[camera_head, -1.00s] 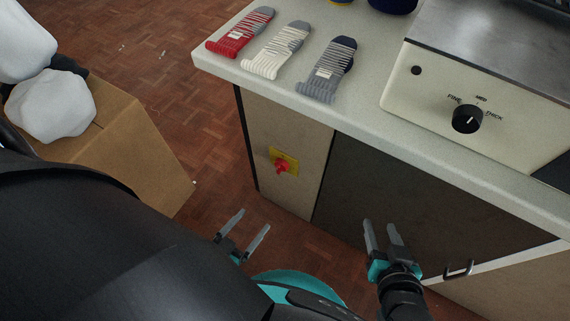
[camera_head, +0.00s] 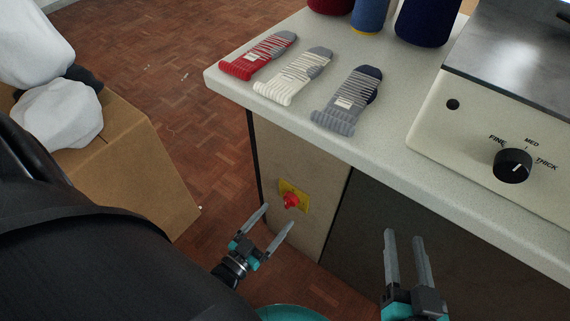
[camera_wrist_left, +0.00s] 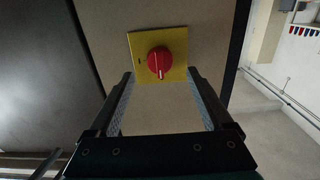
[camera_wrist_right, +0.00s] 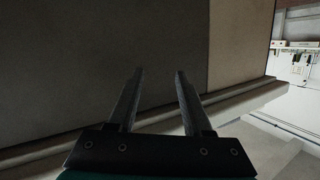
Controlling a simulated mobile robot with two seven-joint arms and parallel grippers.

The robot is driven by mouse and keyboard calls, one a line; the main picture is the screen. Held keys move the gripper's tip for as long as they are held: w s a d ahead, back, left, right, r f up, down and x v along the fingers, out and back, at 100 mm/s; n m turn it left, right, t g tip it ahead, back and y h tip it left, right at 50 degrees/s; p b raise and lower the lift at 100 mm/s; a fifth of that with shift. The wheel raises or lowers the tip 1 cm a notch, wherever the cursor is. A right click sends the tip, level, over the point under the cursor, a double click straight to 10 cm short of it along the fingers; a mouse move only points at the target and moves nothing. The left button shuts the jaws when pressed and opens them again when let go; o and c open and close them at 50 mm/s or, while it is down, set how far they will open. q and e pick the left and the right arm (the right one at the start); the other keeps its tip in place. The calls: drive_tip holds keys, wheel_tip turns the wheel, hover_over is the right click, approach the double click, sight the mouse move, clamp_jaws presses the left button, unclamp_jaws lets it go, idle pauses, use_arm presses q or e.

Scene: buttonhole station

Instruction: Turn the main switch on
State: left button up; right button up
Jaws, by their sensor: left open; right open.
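The main switch is a red rotary knob (camera_head: 290,200) on a yellow plate (camera_head: 303,203), set in the beige front panel of the cabinet. In the left wrist view the red knob (camera_wrist_left: 159,62) sits on the yellow plate (camera_wrist_left: 178,42), just beyond the fingertips and between their lines. A white mark on the knob points down in that view. My left gripper (camera_head: 280,216) is open and empty, close in front of the switch and apart from it. My right gripper (camera_head: 403,235) is open and empty in front of the dark cabinet panel.
The pale worktop (camera_head: 390,165) overhangs above the switch. On it lie red, cream and grey socks (camera_head: 350,100), with yarn cones (camera_head: 425,20) behind. A machine with a black dial (camera_head: 512,166) stands at the right.

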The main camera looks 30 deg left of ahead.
sight(286, 205)
use_arm(q)
drive_tip(key=shift+w+d+b, duration=0.2)
drive_tip(key=shift+w+b, duration=0.2)
drive_tip(key=shift+w, duration=2.15)
use_arm(e)
drive_tip(key=shift+s+a+r+m+t, duration=0.35)
drive_tip(key=shift+r+t, duration=0.25)
drive_tip(key=shift+t, duration=0.4)
use_arm(q)
clamp_jaws()
